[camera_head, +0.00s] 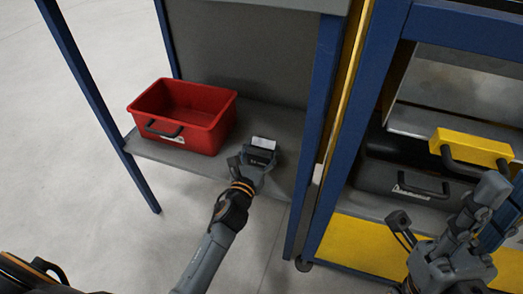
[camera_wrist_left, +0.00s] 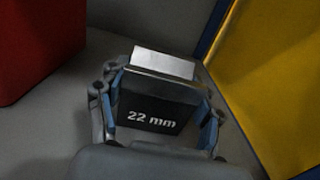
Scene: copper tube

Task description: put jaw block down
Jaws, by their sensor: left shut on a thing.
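The jaw block is dark with "22 mm" in white on its face and a pale top piece; it shows in the left wrist view (camera_wrist_left: 155,112). In the head view the jaw block (camera_head: 262,148) is small, at the far end of my left arm. My left gripper (camera_head: 260,158) is shut on it, with a blue-padded finger on each side in the left wrist view. The block is over or on the grey shelf (camera_head: 285,125); I cannot tell whether it touches.
A red bin (camera_head: 190,112) stands on the shelf left of the block. A blue post (camera_head: 318,130) rises to the right. Beyond it are a yellow-handled drawer or case (camera_head: 470,147) and a dark case (camera_head: 405,180).

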